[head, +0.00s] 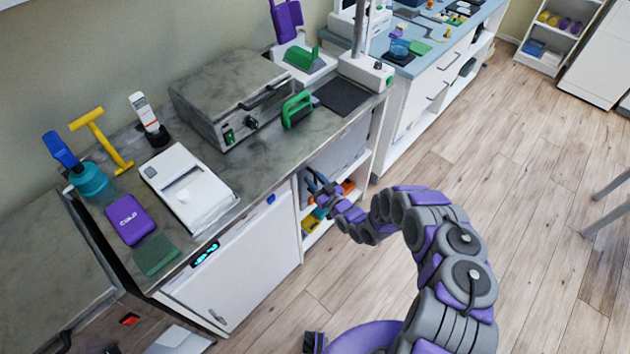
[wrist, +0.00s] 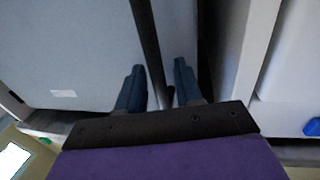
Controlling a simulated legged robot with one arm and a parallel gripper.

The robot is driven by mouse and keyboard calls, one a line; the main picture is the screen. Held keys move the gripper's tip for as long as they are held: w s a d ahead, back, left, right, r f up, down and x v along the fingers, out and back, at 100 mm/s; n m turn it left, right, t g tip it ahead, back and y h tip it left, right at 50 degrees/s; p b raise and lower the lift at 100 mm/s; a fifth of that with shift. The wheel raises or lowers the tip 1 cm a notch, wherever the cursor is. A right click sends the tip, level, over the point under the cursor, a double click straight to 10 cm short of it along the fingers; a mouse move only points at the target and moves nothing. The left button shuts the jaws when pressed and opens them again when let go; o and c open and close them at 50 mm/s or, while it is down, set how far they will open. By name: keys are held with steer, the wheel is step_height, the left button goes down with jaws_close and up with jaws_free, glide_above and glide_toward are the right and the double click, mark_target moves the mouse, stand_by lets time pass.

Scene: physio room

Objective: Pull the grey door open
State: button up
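The grey door (head: 343,153) is on the front of the counter under its right part, beside a white cabinet front. In the wrist view the grey door (wrist: 70,45) fills the left and middle of the picture. A dark bar handle (wrist: 147,40) runs down it. My gripper (head: 316,181) is in front of the door's left side in the head view. In the wrist view my gripper (wrist: 158,70) has one blue finger on each side of the bar. The fingers are apart, with a gap between the bar and the right finger. Contact with the left finger is unclear.
A low shelf (head: 313,222) with coloured items lies below the door. The white cabinet front (head: 245,260) stands to the left. The wooden floor (head: 510,160) to the right is clear.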

jaws_close()
stand_by(0.3)
stand_by(0.3)
